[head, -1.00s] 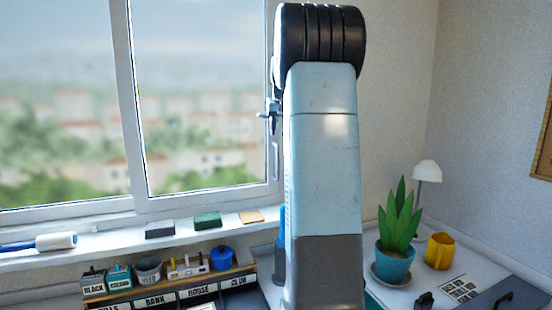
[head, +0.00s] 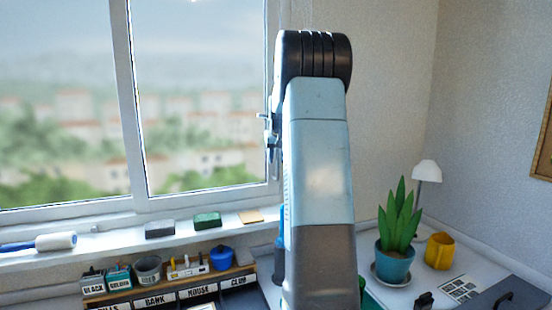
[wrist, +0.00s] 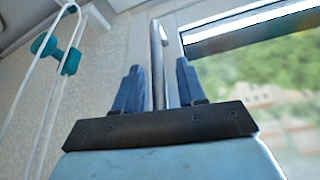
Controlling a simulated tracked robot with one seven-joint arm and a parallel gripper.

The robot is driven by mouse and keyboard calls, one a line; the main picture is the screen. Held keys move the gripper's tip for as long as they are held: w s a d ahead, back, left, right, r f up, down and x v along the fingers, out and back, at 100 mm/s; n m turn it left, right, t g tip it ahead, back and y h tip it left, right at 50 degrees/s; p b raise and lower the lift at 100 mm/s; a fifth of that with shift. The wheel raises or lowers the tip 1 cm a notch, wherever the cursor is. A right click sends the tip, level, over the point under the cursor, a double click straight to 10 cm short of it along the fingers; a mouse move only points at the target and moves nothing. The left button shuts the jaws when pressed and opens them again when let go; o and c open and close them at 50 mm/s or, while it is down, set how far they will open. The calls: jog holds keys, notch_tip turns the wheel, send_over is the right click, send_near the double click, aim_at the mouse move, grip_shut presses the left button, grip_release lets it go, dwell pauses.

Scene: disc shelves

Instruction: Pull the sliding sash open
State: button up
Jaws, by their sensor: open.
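The white-framed sliding sash (head: 131,100) is in the window at the left of the head view. It also shows at the right of the wrist view (wrist: 215,28). A grey upright bar handle (wrist: 157,65) stands in the middle of the wrist view. My gripper (wrist: 161,70) is open, with one blue finger on each side of the handle. I cannot tell whether either finger touches it. In the head view my arm hides most of my gripper and the handle; a small metal part (head: 266,118) shows at the frame's right edge.
On the sill lie a roller (head: 55,242), a dark block (head: 160,230) and a green sponge (head: 207,220). Below stands a labelled rack (head: 170,296) of pots. A white cord (wrist: 50,90) hangs left of my gripper.

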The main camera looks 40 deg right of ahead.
jog(key=shift+c, duration=0.4)
grip_shut()
